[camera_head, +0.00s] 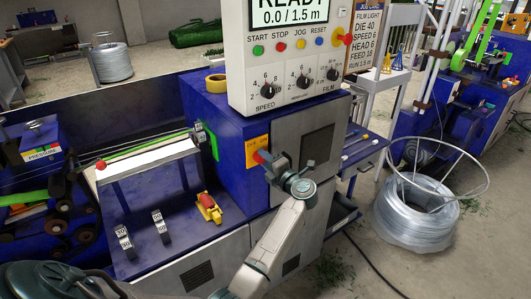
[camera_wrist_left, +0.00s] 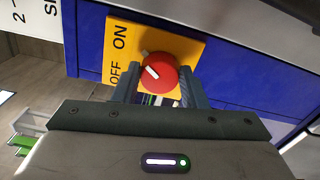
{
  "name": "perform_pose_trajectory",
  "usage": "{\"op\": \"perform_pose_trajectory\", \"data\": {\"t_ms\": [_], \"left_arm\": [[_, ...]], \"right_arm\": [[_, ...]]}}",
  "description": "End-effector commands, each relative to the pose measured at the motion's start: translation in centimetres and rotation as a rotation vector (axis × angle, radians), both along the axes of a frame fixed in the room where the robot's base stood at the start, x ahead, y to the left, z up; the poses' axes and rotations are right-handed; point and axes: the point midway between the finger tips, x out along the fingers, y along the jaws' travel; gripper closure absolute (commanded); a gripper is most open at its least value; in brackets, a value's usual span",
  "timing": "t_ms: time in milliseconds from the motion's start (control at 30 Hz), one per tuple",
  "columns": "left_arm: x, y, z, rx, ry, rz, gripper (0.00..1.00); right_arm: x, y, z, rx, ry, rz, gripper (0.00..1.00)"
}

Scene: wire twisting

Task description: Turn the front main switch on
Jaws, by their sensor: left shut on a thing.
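The front main switch (camera_head: 262,156) is a red rotary knob on a yellow plate (camera_head: 256,148) on the front of the blue machine. In the left wrist view the red knob (camera_wrist_left: 162,76) has a white mark on its left side, pointing up and left. The plate there (camera_wrist_left: 190,48) reads ON and OFF in sideways letters. The mark lies between the two words; I cannot tell its exact setting. My left gripper (camera_head: 270,163) is at the knob, its fingers (camera_wrist_left: 160,88) on either side, shut on it. My right gripper is not in view.
Above is a control box (camera_head: 290,60) with a READY display, coloured buttons and dials. A yellow tape roll (camera_head: 215,82) sits on the machine top. A yellow and red clamp-like piece (camera_head: 209,207) lies on the blue shelf. A wire coil (camera_head: 415,210) stands on the floor at right.

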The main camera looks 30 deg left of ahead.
Motion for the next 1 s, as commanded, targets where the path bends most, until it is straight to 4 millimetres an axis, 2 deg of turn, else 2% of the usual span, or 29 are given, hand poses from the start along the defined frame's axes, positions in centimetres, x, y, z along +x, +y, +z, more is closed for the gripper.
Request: {"op": "perform_pose_trajectory", "data": {"t_ms": [33,300,933,967,1000], "left_arm": [[0.0,0.0,0.3,0.01,0.03,0.0,0.84],[0.0,0.0,0.1,0.059,0.145,0.0,0.84],[0.0,0.0,-0.2,0.077,0.188,0.0,0.84],[0.0,0.0,-0.2,0.078,0.188,0.0,0.58],[0.0,0.0,-0.2,0.078,0.188,0.0,0.5]], "right_arm": [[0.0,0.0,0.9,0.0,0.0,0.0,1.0],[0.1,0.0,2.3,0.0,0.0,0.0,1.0],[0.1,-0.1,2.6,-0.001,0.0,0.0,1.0],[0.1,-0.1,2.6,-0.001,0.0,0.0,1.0],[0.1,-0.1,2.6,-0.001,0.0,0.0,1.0]]}}
